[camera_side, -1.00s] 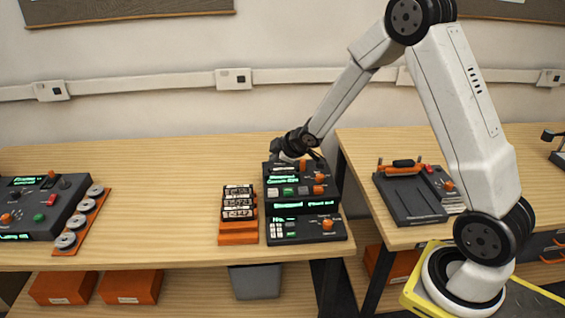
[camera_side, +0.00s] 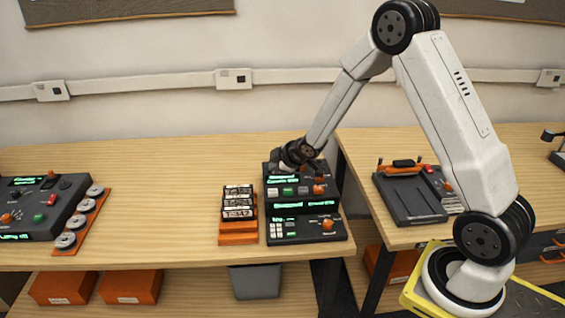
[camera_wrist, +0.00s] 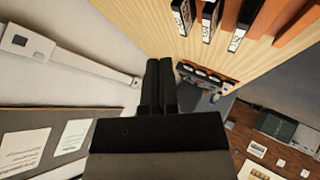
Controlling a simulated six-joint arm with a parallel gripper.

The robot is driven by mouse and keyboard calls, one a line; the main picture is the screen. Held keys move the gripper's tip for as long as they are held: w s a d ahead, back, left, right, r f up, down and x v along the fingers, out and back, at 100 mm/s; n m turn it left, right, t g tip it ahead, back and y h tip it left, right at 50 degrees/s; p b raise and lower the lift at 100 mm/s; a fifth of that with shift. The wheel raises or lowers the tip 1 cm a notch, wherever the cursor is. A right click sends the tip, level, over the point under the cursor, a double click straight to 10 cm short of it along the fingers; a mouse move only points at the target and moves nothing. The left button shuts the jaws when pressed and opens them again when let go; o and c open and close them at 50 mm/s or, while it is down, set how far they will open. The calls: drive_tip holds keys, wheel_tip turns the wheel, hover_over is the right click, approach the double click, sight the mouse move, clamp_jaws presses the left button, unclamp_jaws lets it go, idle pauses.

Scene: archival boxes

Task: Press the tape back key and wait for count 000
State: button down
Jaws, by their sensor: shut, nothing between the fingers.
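A black tape deck (camera_side: 323,203) with green-lit displays and a row of white, green and orange keys stands at the right end of the left bench. The marking of each key and the count on the displays are too small to read. My gripper (camera_side: 283,171) is at the deck's back left edge, low over its upper panel and above the row of keys. I cannot tell whether it touches a key. In the wrist view its two black fingers (camera_wrist: 159,72) are together with nothing between them. The deck's keys do not show in the wrist view.
An orange rack (camera_side: 238,238) of labelled tapes stands just left of the deck. A console (camera_side: 40,218) and an orange strip of reels are at the far left. Another machine (camera_side: 408,204) sits on the right bench. Bare bench lies between the reels and the rack.

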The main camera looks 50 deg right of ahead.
sight(271, 189)
drive_tip(key=shift+f, duration=2.9)
drive_tip(key=shift+f, duration=0.9)
idle(0.9)
drive_tip(key=shift+r, duration=0.85)
drive_tip(key=shift+r, duration=0.15)
drive_tip(key=shift+r, duration=2.4)
